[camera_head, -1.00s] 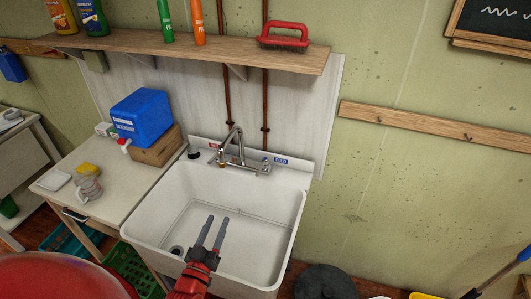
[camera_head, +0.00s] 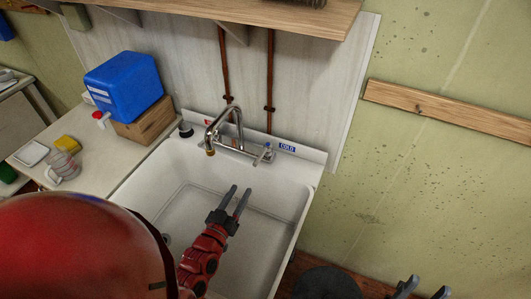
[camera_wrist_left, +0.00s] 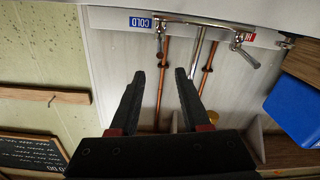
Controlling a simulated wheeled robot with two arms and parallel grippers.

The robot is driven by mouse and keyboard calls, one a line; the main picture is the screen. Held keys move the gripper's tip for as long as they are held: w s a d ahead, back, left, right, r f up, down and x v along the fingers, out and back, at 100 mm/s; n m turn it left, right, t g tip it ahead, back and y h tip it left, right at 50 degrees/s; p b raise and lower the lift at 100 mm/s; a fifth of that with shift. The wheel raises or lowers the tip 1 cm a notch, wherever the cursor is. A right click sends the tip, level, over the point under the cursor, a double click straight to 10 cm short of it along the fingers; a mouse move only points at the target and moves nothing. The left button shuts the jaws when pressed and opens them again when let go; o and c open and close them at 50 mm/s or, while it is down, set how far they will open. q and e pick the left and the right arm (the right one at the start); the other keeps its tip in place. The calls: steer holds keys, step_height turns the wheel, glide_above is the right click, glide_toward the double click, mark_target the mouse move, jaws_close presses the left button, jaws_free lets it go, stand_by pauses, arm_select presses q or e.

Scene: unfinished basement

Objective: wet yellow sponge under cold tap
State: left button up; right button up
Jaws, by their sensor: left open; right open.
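The yellow sponge (camera_head: 67,144) lies on the counter at the left, between a white dish and a clear mug. The chrome tap (camera_head: 233,128) stands at the back of the white sink (camera_head: 130,187). Its cold handle (camera_head: 266,153) is at the right, beside a blue COLD label (camera_head: 287,147). My left gripper (camera_head: 240,190) is open and empty over the basin, in front of the tap. The left wrist view shows the cold handle (camera_wrist_left: 158,42) upside down, beyond the open fingers (camera_wrist_left: 157,82). My right gripper (camera_head: 426,287) is open at the bottom right edge, away from the sink.
A blue water container (camera_head: 125,85) sits on a wooden block (camera_head: 147,121) left of the sink. A wooden shelf (camera_head: 290,22) overhangs the tap. A dark plunger-like object (camera_head: 185,130) stands on the sink's back left rim. The basin looks empty.

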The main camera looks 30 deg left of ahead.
arm_select(q)
steer(key=p, duration=0.2)
glide_toward(265, 148)
steer(key=w, duration=0.6)
steer(key=shift+a, duration=0.2)
steer(key=shift+w+a, duration=0.15)
steer(key=shift+w, duration=0.45)
steer(key=shift+r, duration=0.1)
jaws_close()
stand_by(0.4)
